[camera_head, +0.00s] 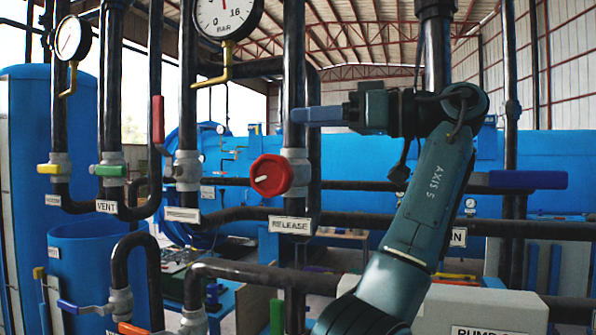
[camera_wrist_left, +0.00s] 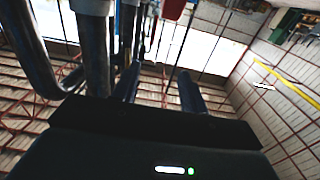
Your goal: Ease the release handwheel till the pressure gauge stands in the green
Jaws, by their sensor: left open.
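The red release handwheel (camera_head: 270,175) sits on a pale valve body on a dark vertical pipe, above a plate reading RELEASE (camera_head: 290,225). The large pressure gauge (camera_head: 225,18), marked BAR, is cut off by the top edge; a red needle part shows, but no green band does. My left gripper (camera_head: 312,115) is above and right of the handwheel, its blue fingers pointing left across the pipe, apart from the wheel. It is open and empty; its fingers also show in the left wrist view (camera_wrist_left: 160,88). My right gripper is out of view.
A smaller gauge (camera_head: 70,38) and the VENT valve (camera_head: 110,171) with a green handle are at left. Dark pipes (camera_head: 296,60) stand close around my gripper. A red lever (camera_head: 158,119) and a blue lever (camera_head: 528,180) stick out. A blue vessel (camera_head: 400,150) lies behind.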

